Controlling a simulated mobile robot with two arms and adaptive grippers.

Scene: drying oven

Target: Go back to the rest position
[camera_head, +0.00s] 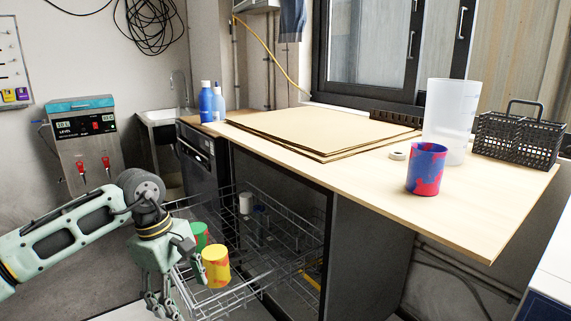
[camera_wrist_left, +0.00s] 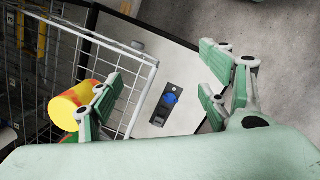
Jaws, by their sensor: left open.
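My left gripper (camera_head: 160,300) is in the lower left of the head view, at the front of the wire rack, with its fingers pointing down. The left wrist view shows the same gripper (camera_wrist_left: 165,95) with its fingers wide apart and nothing between them. A yellow cup with orange patches (camera_head: 216,266) is in the rack just right of the gripper; it also shows beside a finger in the wrist view (camera_wrist_left: 72,104). A green cup (camera_head: 199,236) stands behind it, partly hidden by my gripper. My right gripper is out of view.
The pulled-out wire rack (camera_head: 262,284) sits below the wooden counter (camera_head: 460,205). A blue-red cup (camera_head: 427,168), a clear beaker (camera_head: 452,105) and a black basket (camera_head: 517,140) stand on the counter. A dispenser (camera_head: 88,145) stands at left. Floor shows at lower left.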

